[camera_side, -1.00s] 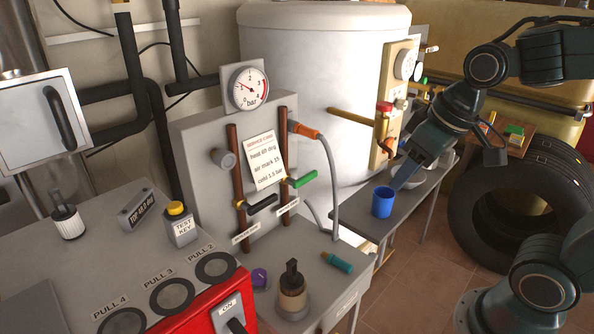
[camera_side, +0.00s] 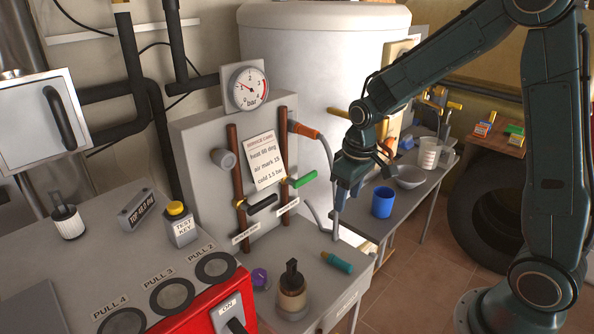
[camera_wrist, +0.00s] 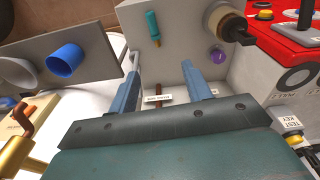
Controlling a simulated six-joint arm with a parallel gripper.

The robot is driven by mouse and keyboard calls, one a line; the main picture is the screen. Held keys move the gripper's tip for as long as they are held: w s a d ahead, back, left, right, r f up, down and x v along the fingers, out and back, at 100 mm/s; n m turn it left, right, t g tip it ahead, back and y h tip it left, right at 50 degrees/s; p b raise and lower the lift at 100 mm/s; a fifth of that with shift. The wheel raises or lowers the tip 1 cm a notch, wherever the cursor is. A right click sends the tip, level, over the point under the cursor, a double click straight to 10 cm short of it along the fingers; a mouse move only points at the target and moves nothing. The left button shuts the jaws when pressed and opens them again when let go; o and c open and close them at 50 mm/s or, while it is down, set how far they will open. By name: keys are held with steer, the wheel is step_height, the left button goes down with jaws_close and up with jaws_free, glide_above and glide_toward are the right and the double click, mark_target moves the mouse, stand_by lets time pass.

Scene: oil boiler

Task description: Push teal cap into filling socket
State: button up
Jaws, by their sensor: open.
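The teal cap (camera_side: 337,262) lies on its side on the grey bench top, near its right edge. It also shows in the wrist view (camera_wrist: 153,24), with a brass-coloured tip. My gripper (camera_side: 342,202) is open and empty, pointing down above the bench's right side, apart from the cap. In the wrist view my two fingers (camera_wrist: 164,66) are spread, and the cap lies beyond them. A grey round fitting (camera_side: 222,158) sticks out of the upright panel; I cannot tell whether it is the filling socket.
A purple knob (camera_side: 259,278) and a dark-handled valve (camera_side: 291,288) stand left of the cap. A blue cup (camera_side: 383,202) and a grey bowl (camera_side: 411,177) stand on the side table. The panel carries brown pipes, black and green levers (camera_side: 303,179) and a grey hose.

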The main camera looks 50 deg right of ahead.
steer(key=g, duration=0.1)
glide_above(337, 258)
step_height(337, 258, down, 10)
steer(key=shift+a, duration=0.15)
steer(key=shift+f, duration=0.1)
steer(key=shift+f, duration=4.2)
steer(key=shift+f, duration=0.1)
steer(key=shift+f, duration=2.5)
jaws_close()
